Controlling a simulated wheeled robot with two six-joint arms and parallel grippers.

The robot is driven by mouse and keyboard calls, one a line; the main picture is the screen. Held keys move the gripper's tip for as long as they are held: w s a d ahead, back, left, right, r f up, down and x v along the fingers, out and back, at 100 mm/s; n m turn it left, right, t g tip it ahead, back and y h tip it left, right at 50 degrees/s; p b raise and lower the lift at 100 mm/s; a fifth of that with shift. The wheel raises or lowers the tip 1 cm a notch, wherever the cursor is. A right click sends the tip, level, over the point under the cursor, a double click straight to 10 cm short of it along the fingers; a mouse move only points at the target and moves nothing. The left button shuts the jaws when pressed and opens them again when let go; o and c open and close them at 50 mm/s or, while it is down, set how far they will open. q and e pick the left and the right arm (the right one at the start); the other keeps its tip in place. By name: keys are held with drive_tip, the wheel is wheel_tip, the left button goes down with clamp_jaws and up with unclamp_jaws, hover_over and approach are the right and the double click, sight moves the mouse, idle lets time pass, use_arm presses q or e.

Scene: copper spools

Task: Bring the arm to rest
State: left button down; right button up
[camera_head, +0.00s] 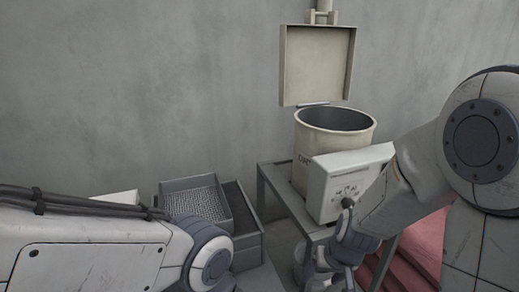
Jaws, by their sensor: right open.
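My right arm comes in from the right edge and bends down in front of a pale box with a dial. My right gripper (318,267) is low in the view, in front of the metal stand. It is open, and I see nothing between its fingers. My left arm (95,250) reaches in from the lower left, with dark cables along its top. Its wrist joint is at the bottom edge, and the left gripper is out of view.
A cream drum (308,155) stands on a grey metal stand (275,190), below a raised square lid (316,65). The pale dial box (335,180) is in front of it. A grey tray (190,183) sits left. Red slatted material (420,250) lies behind my right arm.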

drive_tip(key=s+d+r+n+h, duration=0.1)
drive_tip(key=s+d+r, duration=0.2)
drive_tip(key=s, duration=0.1)
drive_tip(key=s+a+r+n+g, duration=0.1)
drive_tip(key=s+a+r+n, duration=0.2)
drive_tip(key=s+a, duration=0.3)
drive_tip(key=s+a+r+n+g, duration=0.2)
drive_tip(key=s+a+n, duration=0.2)
drive_tip(key=s+a, duration=0.3)
drive_tip(key=shift+s+r+y, duration=0.4)
drive_tip(key=shift+s, duration=0.25)
